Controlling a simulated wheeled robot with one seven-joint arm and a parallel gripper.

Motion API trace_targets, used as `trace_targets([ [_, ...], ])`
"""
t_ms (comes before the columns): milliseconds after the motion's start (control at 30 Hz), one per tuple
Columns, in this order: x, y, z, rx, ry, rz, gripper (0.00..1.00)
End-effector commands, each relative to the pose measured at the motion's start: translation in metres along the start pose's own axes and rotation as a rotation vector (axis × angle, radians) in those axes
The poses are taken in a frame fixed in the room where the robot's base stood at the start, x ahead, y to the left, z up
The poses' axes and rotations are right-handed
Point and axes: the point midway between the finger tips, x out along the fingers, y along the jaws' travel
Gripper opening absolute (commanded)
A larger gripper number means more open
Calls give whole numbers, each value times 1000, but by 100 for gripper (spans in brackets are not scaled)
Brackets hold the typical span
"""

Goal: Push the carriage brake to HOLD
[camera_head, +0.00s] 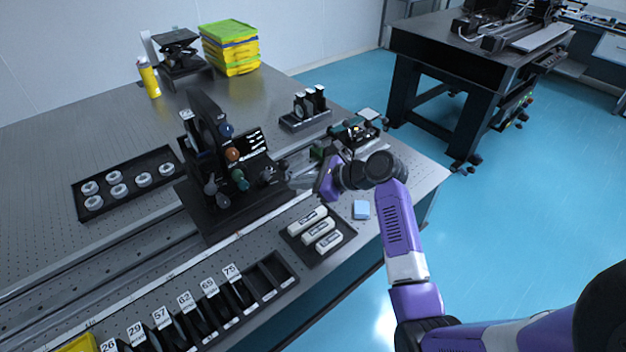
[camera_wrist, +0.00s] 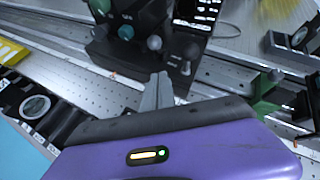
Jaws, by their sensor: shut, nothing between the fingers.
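The black carriage (camera_head: 225,205) stands on the rail of the near optical table and carries several coloured knobs. A dark lever with a rounded knob (camera_head: 268,174) sits at its right end, probably the brake; its HOLD marking is not legible. In the wrist view the dark knob (camera_wrist: 190,50) stands on a small black block with tiny markings. My gripper (camera_head: 294,183) is shut and empty, just right of that lever. In the wrist view my fingertips (camera_wrist: 162,80) are just in front and left of the block; whether they touch it cannot be told.
A tray of white blocks (camera_head: 345,235) and a blue pad (camera_head: 361,210) lie at the front edge. A numbered slot rack (camera_head: 262,285) is nearer. A green-ended device (camera_wrist: 268,85) stands right of my gripper. A label screen (camera_head: 250,144) rises behind the knobs.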

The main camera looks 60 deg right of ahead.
Motion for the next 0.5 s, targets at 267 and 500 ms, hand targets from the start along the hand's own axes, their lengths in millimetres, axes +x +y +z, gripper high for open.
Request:
trace_targets([
  [267,34,0,21,-2,0,1,0],
  [500,43,0,29,0,-1,0,0],
])
